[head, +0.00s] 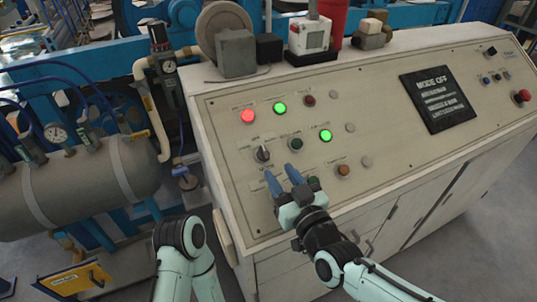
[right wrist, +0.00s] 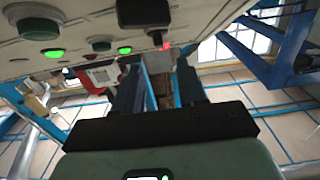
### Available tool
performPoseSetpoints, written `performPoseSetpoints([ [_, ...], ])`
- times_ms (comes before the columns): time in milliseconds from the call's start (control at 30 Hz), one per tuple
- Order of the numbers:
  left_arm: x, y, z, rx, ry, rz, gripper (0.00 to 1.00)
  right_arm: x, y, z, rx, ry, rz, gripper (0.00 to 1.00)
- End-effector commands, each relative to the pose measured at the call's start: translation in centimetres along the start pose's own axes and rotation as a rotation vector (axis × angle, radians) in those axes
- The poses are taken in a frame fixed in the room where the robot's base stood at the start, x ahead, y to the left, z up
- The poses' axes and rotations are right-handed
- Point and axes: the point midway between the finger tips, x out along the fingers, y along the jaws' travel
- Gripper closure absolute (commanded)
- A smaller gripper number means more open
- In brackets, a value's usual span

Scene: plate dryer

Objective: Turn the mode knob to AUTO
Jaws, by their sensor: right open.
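The mode knob (head: 263,154) is a small black knob on the sloped beige control panel (head: 230,190), left of a dark green button. My right gripper (head: 282,178) is open, with its blue fingertips just below and right of the knob in the head view. In the right wrist view a black knob (right wrist: 143,13) shows at the top, beyond the open fingers (right wrist: 158,72), with nothing between them. Whether a finger touches the panel I cannot tell. The panel's dark screen (head: 437,102) reads "MODE OFF". My left gripper is out of view.
A lit red lamp (head: 248,116), lit green lamps (head: 280,108) (head: 326,135) and an orange-brown button (head: 343,170) surround the knob area. A red emergency button (head: 522,96) sits far right. A tank with gauges (head: 80,185) stands left of the cabinet.

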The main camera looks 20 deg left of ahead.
Motion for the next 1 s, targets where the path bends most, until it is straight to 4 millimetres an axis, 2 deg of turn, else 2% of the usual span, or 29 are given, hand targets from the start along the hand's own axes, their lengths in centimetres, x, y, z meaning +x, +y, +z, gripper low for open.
performPoseSetpoints([
  [100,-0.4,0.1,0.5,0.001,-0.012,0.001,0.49,2.7,-0.1,-0.1,0.001,0.000,-0.001,0.60],
  [300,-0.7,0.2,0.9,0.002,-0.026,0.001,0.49,5.7,-0.1,-0.1,0.001,-0.001,0.000,0.60],
  [500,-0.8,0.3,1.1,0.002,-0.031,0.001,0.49,7.0,0.0,0.0,-0.001,-0.001,0.001,0.60],
  [767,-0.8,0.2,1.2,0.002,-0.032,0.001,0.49,7.1,0.0,0.0,-0.001,-0.001,0.001,0.60],
  [900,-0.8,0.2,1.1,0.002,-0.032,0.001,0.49,7.0,0.0,0.0,-0.001,-0.001,0.001,1.00],
  [1000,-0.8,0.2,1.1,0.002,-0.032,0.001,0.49,7.0,0.0,0.0,-0.001,-0.001,0.001,1.00],
])
